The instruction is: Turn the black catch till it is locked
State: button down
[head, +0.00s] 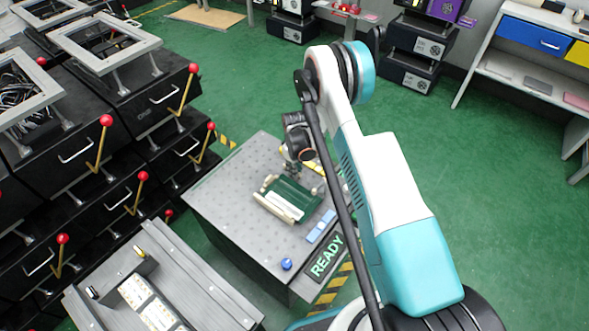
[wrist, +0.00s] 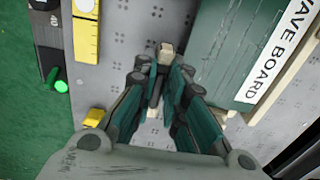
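My gripper (head: 296,160) is low over the far part of the grey perforated table (head: 225,185). In the wrist view its two fingers (wrist: 162,72) come close together, with a narrow gap between the tips. A small beige block (wrist: 167,50) shows just at the tips; I cannot tell whether they touch it. No black catch can be made out surely at the fingers, which may hide it. A dark part with a bright green end (wrist: 62,87) shows at the left of the wrist view; I cannot tell what it is.
A green board (head: 290,196) with beige rails lies beside my gripper; its label (wrist: 270,60) reads "WAVE BOARD". A blue ball (head: 286,264), a light blue block (head: 320,225) and a READY sign (head: 326,257) are nearer. Black drawer units (head: 75,150) with red-knobbed levers stand left.

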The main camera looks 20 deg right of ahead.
jog(key=shift+m, duration=0.4)
jog(key=m, duration=0.3)
jog(key=shift+a+m, duration=0.1)
jog(key=shift+m, duration=0.3)
jog(key=m, duration=0.4)
jog(key=shift+a+m, duration=0.1)
jog(key=shift+m, duration=0.2)
jog(key=m, duration=0.8)
jog(key=shift+w+a+m, duration=0.1)
jog(key=shift+a+m, duration=0.05)
jog(key=shift+m, duration=0.15)
jog(key=c, duration=1.6)
grip_release()
jog(key=shift+c, duration=0.2)
jog(key=shift+r, duration=0.1)
